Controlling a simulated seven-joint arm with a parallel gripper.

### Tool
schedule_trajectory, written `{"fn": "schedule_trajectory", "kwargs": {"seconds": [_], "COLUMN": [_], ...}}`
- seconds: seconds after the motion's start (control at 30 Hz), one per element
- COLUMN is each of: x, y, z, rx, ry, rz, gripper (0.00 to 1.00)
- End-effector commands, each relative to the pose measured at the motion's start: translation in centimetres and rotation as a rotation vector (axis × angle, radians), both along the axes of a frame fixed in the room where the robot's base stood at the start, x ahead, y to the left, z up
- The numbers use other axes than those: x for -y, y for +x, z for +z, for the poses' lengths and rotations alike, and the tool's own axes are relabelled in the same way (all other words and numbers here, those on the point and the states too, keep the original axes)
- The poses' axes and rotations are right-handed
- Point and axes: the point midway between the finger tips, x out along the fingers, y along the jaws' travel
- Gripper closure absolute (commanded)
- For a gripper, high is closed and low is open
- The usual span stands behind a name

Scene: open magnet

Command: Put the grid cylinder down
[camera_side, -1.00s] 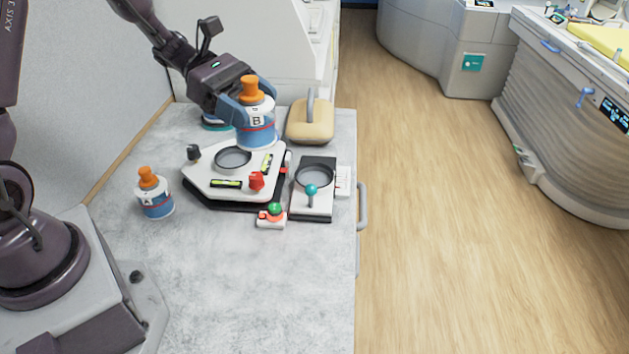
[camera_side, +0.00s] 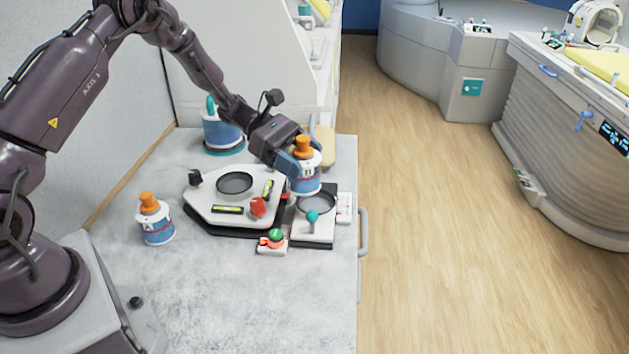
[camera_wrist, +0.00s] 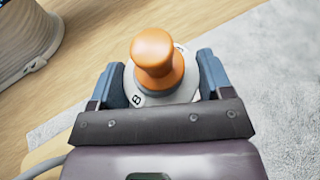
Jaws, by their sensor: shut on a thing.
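The grid cylinder (camera_side: 305,183), a blue and white canister with an orange knob and a letter on its side, is held upright in my gripper (camera_side: 303,161). It also shows in the wrist view (camera_wrist: 157,62), where the blue fingers (camera_wrist: 160,82) are shut on both sides of it. In the side view it is at the back edge of a small black and white stand (camera_side: 313,228) with a round grey recess (camera_side: 317,205) and a teal-knobbed lever. It covers the back of that recess. I cannot tell whether its base touches anything.
A white plate device (camera_side: 205,207) with an empty round recess, red knob and level vials is left of the stand. A similar canister marked A (camera_side: 155,222) stands further left. A blue container (camera_side: 221,132) and a beige block (camera_side: 324,141) are behind. The front counter is clear.

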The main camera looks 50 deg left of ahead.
Motion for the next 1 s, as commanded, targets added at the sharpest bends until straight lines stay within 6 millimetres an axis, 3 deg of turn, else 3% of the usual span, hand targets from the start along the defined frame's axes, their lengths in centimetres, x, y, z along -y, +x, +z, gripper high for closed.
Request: {"fn": "schedule_trajectory", "kwargs": {"seconds": [0.03,0.2,0.37,0.6,1.0], "x": [0.0,-0.2,-0.3,-0.3,-0.3], "y": [0.7,2.6,3.4,3.6,3.6], "z": [-1.2,-3.3,-4.1,-7.1,-7.7], "rx": [-0.002,0.000,0.000,0.000,0.001], "ry": [-0.002,-0.001,-0.001,-0.002,-0.002], "rz": [-0.002,-0.001,0.000,-0.001,0.000], "gripper": [0.60,0.60,0.60,0.60,0.60]}}
